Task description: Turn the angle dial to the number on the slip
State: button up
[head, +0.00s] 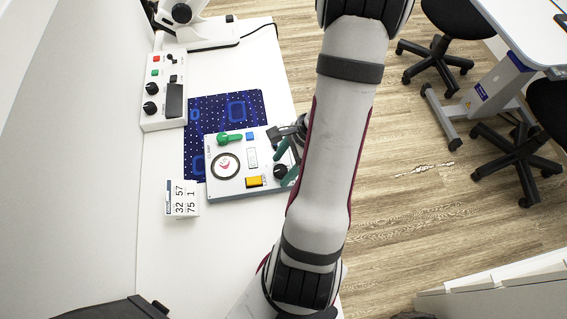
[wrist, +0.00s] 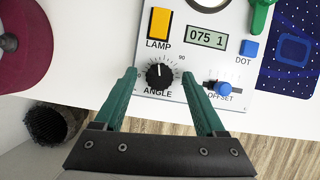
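The angle dial (wrist: 160,75) is a black round knob on a light panel (head: 217,187). Its pale pointer mark is near the top of the scale in the wrist view, left of the printed 90. The panel's display (wrist: 207,37) reads about "075 1". My gripper (wrist: 158,73) is open, its green fingers on either side of the dial with gaps showing; its height above the panel is unclear. In the head view the dial (head: 280,171) is beside the fingers, partly crowded by them. A white slip (head: 182,199) lies left of the panel, with small sideways digits, seemingly 32, 57, 75, 1.
Around the dial are a yellow lamp button (wrist: 159,22), an offset slider (wrist: 224,87), a blue dot button (wrist: 249,48) and a green lever (head: 229,139). A dark blue mat (head: 212,106) lies behind the panel. A control box (head: 165,90) stands left. The front white table is clear.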

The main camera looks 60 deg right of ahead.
jog(key=v, duration=1.5)
jog(key=shift+s+r, duration=0.2)
jog(key=shift+r, duration=0.15)
jog(key=shift+d, duration=0.15)
